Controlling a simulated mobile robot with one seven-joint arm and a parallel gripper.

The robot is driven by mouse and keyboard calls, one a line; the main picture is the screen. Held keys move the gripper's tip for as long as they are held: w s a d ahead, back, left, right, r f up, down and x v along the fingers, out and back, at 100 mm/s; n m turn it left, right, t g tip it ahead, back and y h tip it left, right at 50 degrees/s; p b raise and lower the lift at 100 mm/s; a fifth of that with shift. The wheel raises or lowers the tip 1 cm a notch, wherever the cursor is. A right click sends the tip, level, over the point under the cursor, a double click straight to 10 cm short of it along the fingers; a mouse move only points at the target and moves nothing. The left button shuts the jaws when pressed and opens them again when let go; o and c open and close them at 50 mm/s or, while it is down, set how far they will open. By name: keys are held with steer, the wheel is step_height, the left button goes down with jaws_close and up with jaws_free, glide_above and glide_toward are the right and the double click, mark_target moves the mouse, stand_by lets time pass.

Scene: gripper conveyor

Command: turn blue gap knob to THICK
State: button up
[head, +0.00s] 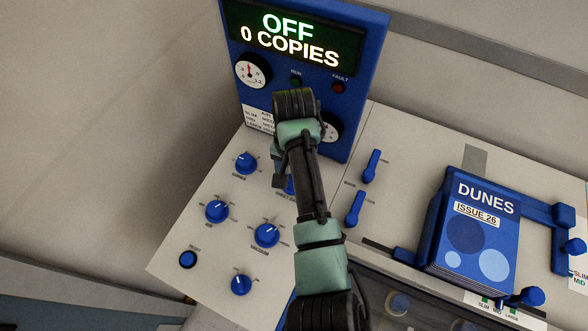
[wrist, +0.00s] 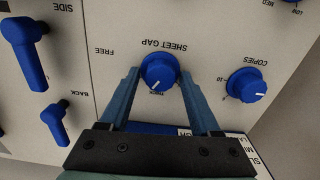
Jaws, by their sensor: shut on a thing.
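The blue sheet gap knob (wrist: 158,72) sits on the pale panel between the two fingers of my gripper (wrist: 160,74) in the wrist view. My gripper is shut on it. The white pointer line on the knob slants down and left in this upside-down view, towards a small label at the knob's lower edge that looks like THICK. FREE is printed to the left of the knob. In the head view only a sliver of the sheet gap knob (head: 290,187) shows; my arm hides the rest.
The blue copies knob (wrist: 246,85) is close to the right finger in the wrist view. Two blue levers (head: 372,165) (head: 355,208) stand right of my arm. A display (head: 292,38) reads OFF, 0 COPIES. A DUNES magazine stack (head: 478,235) is at right.

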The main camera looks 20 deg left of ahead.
steer(key=n+p, duration=0.2)
steer(key=n, duration=0.3)
steer(key=shift+r+n, duration=0.1)
steer(key=shift+n, duration=0.2)
steer(key=shift+a, duration=0.1)
stand_by(0.4)
steer(key=o, duration=1.1)
steer(key=shift+c, duration=0.2)
step_height(320, 180, up, 13)
steer(key=p, duration=0.2)
